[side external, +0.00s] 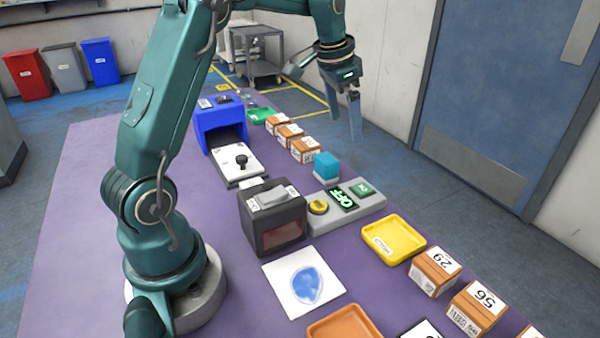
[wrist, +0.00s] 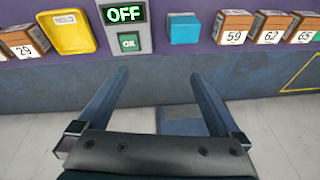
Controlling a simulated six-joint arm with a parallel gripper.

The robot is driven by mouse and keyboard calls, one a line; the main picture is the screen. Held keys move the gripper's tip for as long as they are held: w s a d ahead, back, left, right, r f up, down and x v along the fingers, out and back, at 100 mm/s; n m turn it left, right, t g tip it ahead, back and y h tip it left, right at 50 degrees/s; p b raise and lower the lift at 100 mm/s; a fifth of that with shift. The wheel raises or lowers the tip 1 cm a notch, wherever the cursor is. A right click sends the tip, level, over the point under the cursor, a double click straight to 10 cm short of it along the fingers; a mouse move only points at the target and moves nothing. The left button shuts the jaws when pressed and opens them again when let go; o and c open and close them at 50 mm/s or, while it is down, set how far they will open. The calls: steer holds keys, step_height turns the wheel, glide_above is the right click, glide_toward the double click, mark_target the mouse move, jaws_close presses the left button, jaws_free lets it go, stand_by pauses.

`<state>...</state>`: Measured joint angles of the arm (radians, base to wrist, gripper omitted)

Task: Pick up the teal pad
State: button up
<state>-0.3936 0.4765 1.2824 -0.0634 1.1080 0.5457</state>
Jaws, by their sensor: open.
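The teal pad (side external: 327,166) is a small blue-teal block at the table's edge, beside the grey control panel. In the wrist view the teal pad (wrist: 184,29) lies ahead of the fingertips, slightly right of the middle. My gripper (side external: 354,125) hangs in the air with its fingers pointing down, apart from the pad. In the wrist view my gripper (wrist: 158,76) has its two fingers wide apart with nothing between them, and the floor shows beyond.
The grey panel (side external: 374,201) has an OFF display and buttons. Numbered boxes (side external: 305,150) stand near the pad on its other side. A yellow tray (side external: 388,240), a black scanner box (side external: 272,220) and a blue housing (side external: 219,122) also stand on the purple table (side external: 90,220).

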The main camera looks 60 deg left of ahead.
mark_target(326, 158)
steer(key=shift+n+g+h, duration=0.3)
steer(key=shift+n+g, duration=0.5)
steer(key=shift+g, duration=0.1)
steer(key=a+f, duration=0.1)
steer(key=f, duration=0.2)
steer(key=a+f, duration=0.2)
steer(key=f, duration=0.1)
steer(key=a+f, duration=0.2)
steer(key=f, duration=0.1)
steer(key=shift+s+a, duration=0.15)
steer(key=shift+s, duration=0.1)
steer(key=shift+w+f, duration=0.15)
steer(key=shift+f, duration=1.05)
steer(key=shift+w+f, duration=0.15)
steer(key=shift+f, duration=1)
steer(key=shift+c, duration=0.3)
steer(key=c, duration=1.4)
